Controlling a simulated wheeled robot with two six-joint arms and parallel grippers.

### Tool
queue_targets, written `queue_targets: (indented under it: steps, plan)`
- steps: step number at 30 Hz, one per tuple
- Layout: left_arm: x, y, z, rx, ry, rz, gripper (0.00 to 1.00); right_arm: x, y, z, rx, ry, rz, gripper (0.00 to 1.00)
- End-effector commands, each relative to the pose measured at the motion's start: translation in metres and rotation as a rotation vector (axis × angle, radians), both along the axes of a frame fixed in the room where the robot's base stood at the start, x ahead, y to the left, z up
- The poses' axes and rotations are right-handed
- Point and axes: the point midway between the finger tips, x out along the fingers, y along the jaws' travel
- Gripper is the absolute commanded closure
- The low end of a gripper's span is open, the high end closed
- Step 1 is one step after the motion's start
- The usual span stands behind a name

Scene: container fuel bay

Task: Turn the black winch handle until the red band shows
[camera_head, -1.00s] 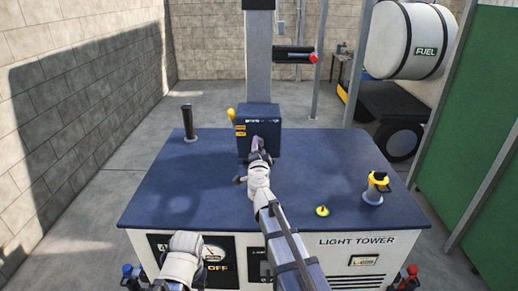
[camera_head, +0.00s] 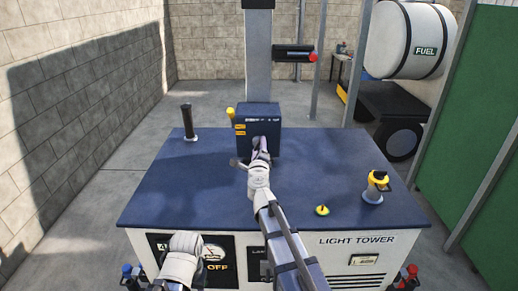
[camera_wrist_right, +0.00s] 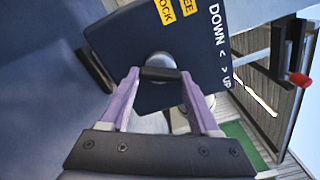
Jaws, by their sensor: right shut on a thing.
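The winch box (camera_head: 258,118) is dark blue with yellow labels and stands at the foot of the grey mast (camera_head: 258,60). In the right wrist view the box (camera_wrist_right: 190,95) carries the words DOWN and UP. The black winch handle (camera_wrist_right: 160,74) lies between the lilac fingers of my right gripper (camera_wrist_right: 159,80), which is shut on it. A silver hub (camera_wrist_right: 160,59) shows just behind the handle. In the head view my right gripper (camera_head: 261,145) is against the front of the box and hides the handle. My left wrist shows at the bottom left; its jaws do not show.
The blue top of the light tower (camera_head: 300,185) carries a black post (camera_head: 188,122), a yellow-topped cylinder (camera_head: 376,187) and a small yellow knob (camera_head: 322,210). A black cylinder with a red end (camera_head: 293,54) is beside the mast. A fuel tank (camera_head: 410,40) stands behind right.

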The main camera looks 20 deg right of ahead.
Motion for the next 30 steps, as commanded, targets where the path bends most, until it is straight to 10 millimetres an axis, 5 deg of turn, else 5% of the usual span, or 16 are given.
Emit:
queue_targets:
  steps: [15,30]
  plan:
    - [0.0,0.0001,-0.0018,0.0,0.0,0.0,0.5,-0.0008,0.0012,-0.002,0.348,-0.1,-0.001,0.93]
    - [0.0,0.0,-0.0021,0.0,0.0,0.0,0.5,-0.001,0.0016,-0.0023,0.435,-0.125,-0.001,0.93]
